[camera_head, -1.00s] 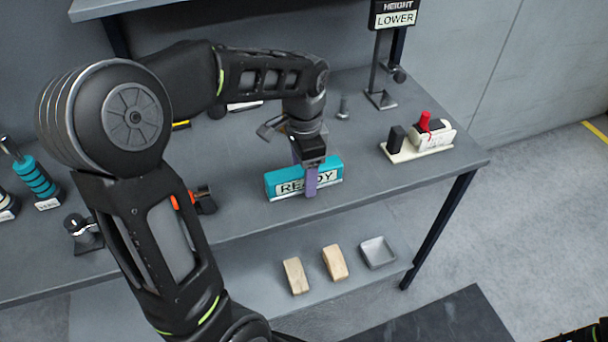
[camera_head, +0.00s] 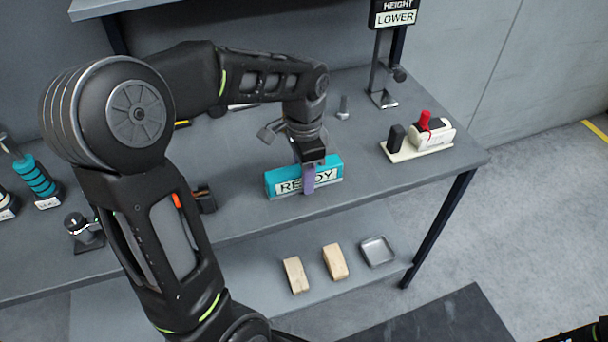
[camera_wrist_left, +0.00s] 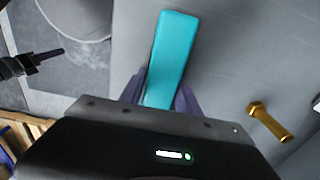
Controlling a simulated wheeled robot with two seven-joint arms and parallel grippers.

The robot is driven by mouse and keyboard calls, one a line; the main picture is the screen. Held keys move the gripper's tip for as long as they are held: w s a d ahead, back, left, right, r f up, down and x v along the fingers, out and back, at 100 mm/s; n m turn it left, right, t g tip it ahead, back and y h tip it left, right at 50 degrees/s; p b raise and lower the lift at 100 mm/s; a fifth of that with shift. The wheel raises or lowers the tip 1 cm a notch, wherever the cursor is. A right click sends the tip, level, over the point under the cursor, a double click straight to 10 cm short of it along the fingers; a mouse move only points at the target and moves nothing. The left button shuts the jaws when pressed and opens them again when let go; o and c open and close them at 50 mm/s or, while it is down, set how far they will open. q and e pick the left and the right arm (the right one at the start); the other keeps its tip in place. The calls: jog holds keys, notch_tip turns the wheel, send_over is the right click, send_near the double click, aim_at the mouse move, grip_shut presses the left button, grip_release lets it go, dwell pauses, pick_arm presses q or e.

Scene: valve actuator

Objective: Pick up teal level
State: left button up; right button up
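The teal level (camera_head: 329,172) is a teal block with a READY label on its front, standing on the grey workbench. My left gripper (camera_head: 308,172) points down over it, with a purple finger across the front face and the other finger mostly hidden behind. In the left wrist view, the teal block (camera_wrist_left: 172,50) passes between the two purple fingers (camera_wrist_left: 160,95), which lie close along both sides. I cannot tell whether they press on it. My right gripper is not clearly seen; only a dark part of my right arm shows at the bottom right.
A white base with a red knob (camera_head: 424,122) stands to the right. The HEIGHT LOWER sign (camera_head: 394,17) stands at the back. A teal-ringed handle (camera_head: 36,177) is at the left. Wooden blocks (camera_head: 335,262) and a small tray (camera_head: 377,251) are on the lower shelf (camera_head: 225,300).

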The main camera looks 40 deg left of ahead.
pick_arm(q)
grip_shut()
jog(key=shift+r, duration=0.1)
dwell(0.5)
notch_tip(320, 180, up, 10)
jog(key=shift+f, duration=0.1)
dwell(0.4)
dwell(0.4)
